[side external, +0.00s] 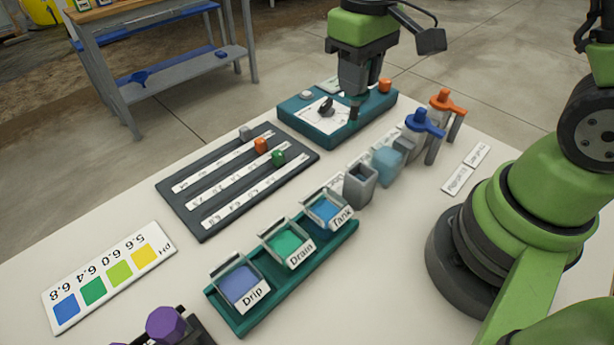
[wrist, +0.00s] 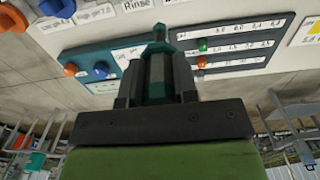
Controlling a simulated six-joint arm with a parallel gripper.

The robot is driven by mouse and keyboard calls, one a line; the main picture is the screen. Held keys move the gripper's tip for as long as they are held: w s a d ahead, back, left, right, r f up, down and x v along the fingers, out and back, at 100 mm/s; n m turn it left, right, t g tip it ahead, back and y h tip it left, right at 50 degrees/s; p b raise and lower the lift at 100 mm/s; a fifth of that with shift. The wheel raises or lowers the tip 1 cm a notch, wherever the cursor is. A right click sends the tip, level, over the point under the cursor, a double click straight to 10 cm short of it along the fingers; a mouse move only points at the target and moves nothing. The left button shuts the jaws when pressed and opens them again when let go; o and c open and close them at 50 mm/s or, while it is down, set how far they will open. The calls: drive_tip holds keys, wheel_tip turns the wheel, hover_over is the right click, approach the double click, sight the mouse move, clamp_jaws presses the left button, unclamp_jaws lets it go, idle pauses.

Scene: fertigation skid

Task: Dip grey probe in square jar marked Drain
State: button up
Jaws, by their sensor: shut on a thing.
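My gripper (side external: 356,92) is over the teal block at the back, well away from the jars. It is shut on a slim probe (wrist: 158,75) that looks grey and dark teal; its dark tip (side external: 354,113) points down in the side view, close to the block, and I cannot tell whether it touches. The square jar marked Drain (side external: 290,246) holds green liquid and stands in the middle of a teal rack (side external: 345,240). The jar marked Drip (side external: 240,284), with blue-violet liquid, and the jar marked Tank (side external: 326,209), with blue liquid, flank it.
The teal block (side external: 294,123) has a dial and an orange knob (side external: 385,86). A dark slider board (side external: 206,222) lies left of the rack. A grey cup (side external: 359,186), a pale blue cup (side external: 388,161) and blue (side external: 425,121) and orange (side external: 447,101) valves stand behind the rack.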

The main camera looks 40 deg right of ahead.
drive_tip(key=a, duration=1)
approach(283, 218)
wheel_tip(283, 218, up, 2)
drive_tip(key=s+a, duration=0.2)
drive_tip(key=shift+s+d+f, duration=0.1)
drive_tip(key=shift+s+f, duration=0.05)
drive_tip(key=shift+f, duration=3.8)
drive_tip(key=shift+r, duration=0.1)
wheel_tip(283, 218, up, 8)
drive_tip(key=shift+r, duration=0.15)
idle(0.9)
